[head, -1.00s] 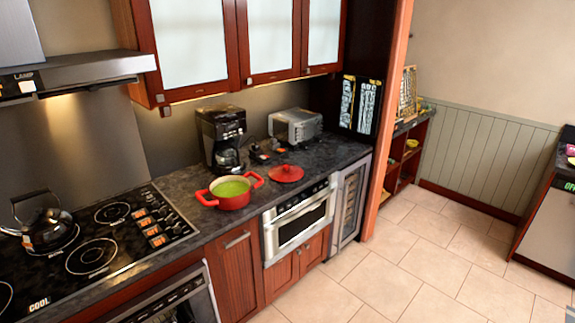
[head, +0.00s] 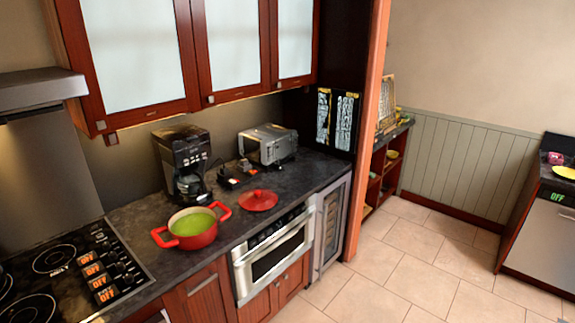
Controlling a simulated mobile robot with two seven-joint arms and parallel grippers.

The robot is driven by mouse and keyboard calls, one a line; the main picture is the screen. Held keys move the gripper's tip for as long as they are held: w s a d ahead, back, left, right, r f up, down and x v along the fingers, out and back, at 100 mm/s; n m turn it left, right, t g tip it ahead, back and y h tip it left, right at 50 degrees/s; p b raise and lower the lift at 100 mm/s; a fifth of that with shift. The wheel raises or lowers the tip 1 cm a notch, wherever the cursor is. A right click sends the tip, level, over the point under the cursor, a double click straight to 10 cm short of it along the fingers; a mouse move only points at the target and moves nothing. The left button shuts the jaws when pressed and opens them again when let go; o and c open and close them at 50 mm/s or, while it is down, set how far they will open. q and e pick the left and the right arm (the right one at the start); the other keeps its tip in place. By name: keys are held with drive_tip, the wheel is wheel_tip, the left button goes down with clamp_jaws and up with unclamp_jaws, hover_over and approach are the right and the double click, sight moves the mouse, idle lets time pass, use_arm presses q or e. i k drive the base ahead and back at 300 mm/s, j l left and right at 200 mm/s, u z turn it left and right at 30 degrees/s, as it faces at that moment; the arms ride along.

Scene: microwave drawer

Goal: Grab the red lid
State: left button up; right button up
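The red lid (head: 259,200) lies flat on the dark countertop, to the right of the red pot. The red pot (head: 193,230) has two side handles and holds something green; it stands open on the counter near the stove. Neither of my grippers shows in the head view.
The dark countertop (head: 314,172) also holds a black coffee maker (head: 183,160) and a silver toaster oven (head: 267,144) behind the lid. A stove (head: 60,275) is at the left. A built-in microwave drawer (head: 273,252) sits below the counter. The tiled floor (head: 400,265) is clear.

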sight(254, 200)
drive_tip(key=i+l+u, duration=0.2)
drive_tip(key=i, duration=0.35)
drive_tip(key=i+l+u, duration=0.15)
drive_tip(key=i, duration=0.45)
drive_tip(key=i+l+u, duration=0.2)
drive_tip(key=i, duration=0.35)
drive_tip(key=i+l+u, duration=0.2)
drive_tip(key=i+l, duration=0.2)
drive_tip(key=i+l+u, duration=1)
drive_tip(key=l+u, duration=0.15)
drive_tip(key=l, duration=0.15)
drive_tip(key=i+l+u, duration=0.15)
drive_tip(key=l+u, duration=0.15)
drive_tip(key=l, duration=0.1)
